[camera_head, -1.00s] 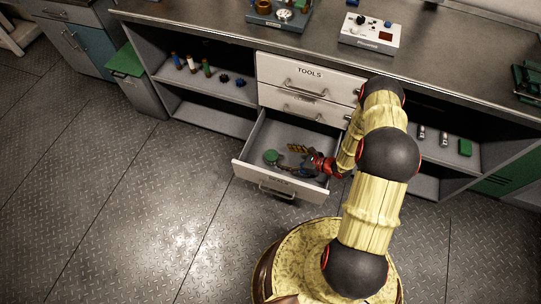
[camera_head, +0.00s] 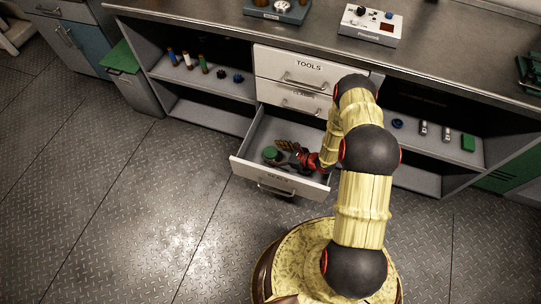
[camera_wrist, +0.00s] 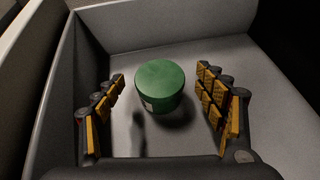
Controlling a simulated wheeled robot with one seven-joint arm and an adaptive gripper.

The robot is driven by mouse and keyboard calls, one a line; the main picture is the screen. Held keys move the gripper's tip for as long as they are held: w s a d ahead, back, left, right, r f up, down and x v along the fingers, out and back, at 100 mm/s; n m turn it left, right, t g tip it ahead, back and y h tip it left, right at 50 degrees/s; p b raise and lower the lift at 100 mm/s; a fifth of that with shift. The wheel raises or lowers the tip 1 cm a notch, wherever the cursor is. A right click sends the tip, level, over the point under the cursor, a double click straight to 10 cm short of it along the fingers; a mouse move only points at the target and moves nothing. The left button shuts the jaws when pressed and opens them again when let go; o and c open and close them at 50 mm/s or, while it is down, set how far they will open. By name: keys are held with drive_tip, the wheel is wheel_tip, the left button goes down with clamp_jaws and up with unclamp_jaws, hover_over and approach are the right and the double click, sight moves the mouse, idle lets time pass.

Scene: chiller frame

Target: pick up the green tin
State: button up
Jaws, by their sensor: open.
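The green tin (camera_wrist: 160,84) is a short round tin with a pale label on its side. It stands upright on the floor of the open bottom drawer (camera_head: 280,127). In the head view the tin (camera_head: 270,153) shows at the drawer's front left. The tin appears a little beyond or level with the fingertips, with a gap on both sides. In the head view my gripper (camera_head: 284,154) is low inside the drawer, just right of the tin.
The drawer walls stand close around my gripper. Closed drawers, one marked TOOLS (camera_head: 305,68), are above it. Open shelves with small items flank the drawers, and a green block (camera_head: 468,142) lies on the right shelf. A control box (camera_head: 371,26) stands on the worktop.

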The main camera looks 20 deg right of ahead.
drive_tip(key=shift+c, duration=0.8)
drive_tip(key=c, duration=1.1)
drive_tip(key=shift+c, duration=0.2)
